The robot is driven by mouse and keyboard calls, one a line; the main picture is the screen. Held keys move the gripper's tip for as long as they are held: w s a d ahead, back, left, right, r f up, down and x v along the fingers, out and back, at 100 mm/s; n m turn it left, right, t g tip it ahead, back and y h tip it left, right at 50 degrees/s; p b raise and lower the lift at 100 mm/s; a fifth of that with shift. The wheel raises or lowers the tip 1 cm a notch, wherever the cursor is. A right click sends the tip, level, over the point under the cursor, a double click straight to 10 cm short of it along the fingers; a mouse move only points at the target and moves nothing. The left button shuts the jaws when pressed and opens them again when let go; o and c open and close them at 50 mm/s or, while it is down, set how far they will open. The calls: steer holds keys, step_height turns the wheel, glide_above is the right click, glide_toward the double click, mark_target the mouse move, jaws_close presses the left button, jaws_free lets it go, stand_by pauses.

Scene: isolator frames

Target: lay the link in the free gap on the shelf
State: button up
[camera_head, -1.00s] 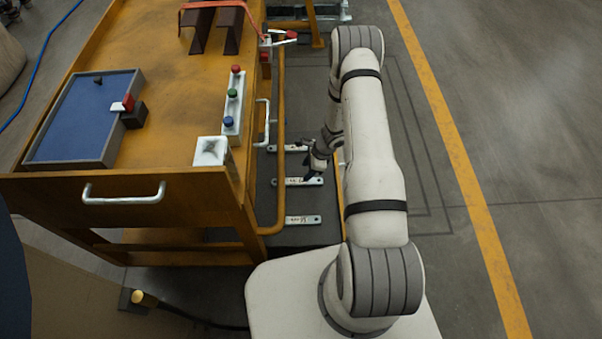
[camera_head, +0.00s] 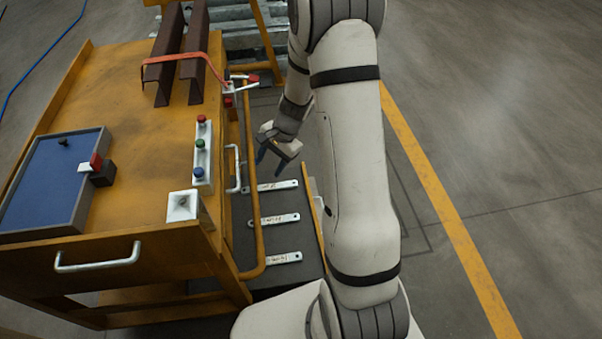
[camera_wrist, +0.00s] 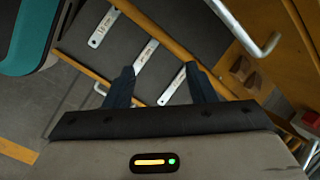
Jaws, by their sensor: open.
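Three flat pale metal links lie apart on the dark shelf (camera_head: 240,215) at the cart's right side: a far link (camera_head: 277,185), a middle link (camera_head: 280,219) and a near link (camera_head: 278,258). My gripper (camera_head: 271,158) is open, beyond the far link in the head view. In the wrist view my gripper (camera_wrist: 162,80) shows two spread dark fingers with nothing held between them. Three links show there too: one at upper left (camera_wrist: 104,27), one in the middle (camera_wrist: 146,55) and one near the right finger (camera_wrist: 172,85). I cannot tell the height above the shelf.
The orange cart (camera_head: 150,100) carries a blue tray (camera_head: 55,180), a button box (camera_head: 202,160) and brown channels (camera_head: 185,55). An orange rail (camera_head: 257,200) stands along the shelf's left side. A shelf edge bar (camera_head: 315,215) runs at right.

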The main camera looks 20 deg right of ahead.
steer(key=s+r+n+h, duration=0.4)
steer(key=s+r+n, duration=0.7)
steer(key=s+r, duration=0.8)
steer(key=s, duration=0.2)
steer(key=shift+s+d+r+t, duration=0.15)
steer(key=shift+s+d+t, duration=0.15)
steer(key=shift+d, duration=0.05)
